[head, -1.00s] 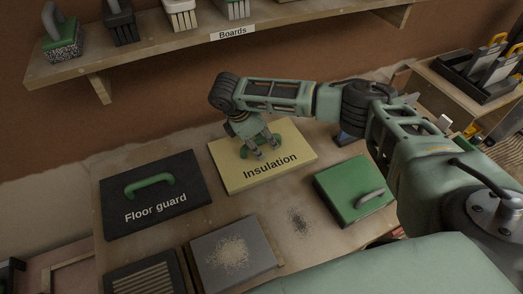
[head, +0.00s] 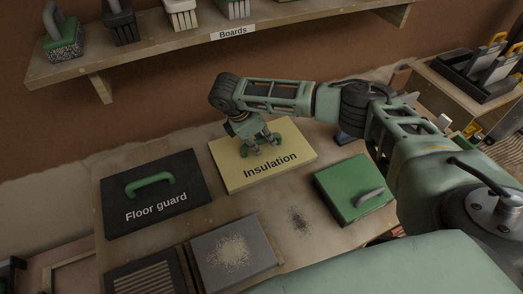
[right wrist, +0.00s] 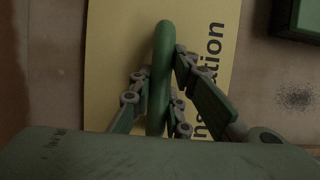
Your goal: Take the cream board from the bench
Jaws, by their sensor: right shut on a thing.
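The cream board (head: 233,177), a pale yellow slab lettered "Insulation", lies flat on the bench (head: 214,212) near the wall. It also fills the middle of the right wrist view (right wrist: 110,60). Its green handle (right wrist: 162,55) stands up from its top. My right gripper (head: 262,146) is over the board with its fingers shut on the handle from both sides, as the right wrist view (right wrist: 160,95) shows. The board appears to rest on the bench. My left gripper is not in view.
A black "Floor guard" board (head: 180,184) lies left of the cream board. A green box-like block with a grey handle (head: 345,191) lies right. A grey slab with pale grit (head: 213,268) and a slotted dark piece (head: 145,278) lie in front. A shelf (head: 165,42) hangs above.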

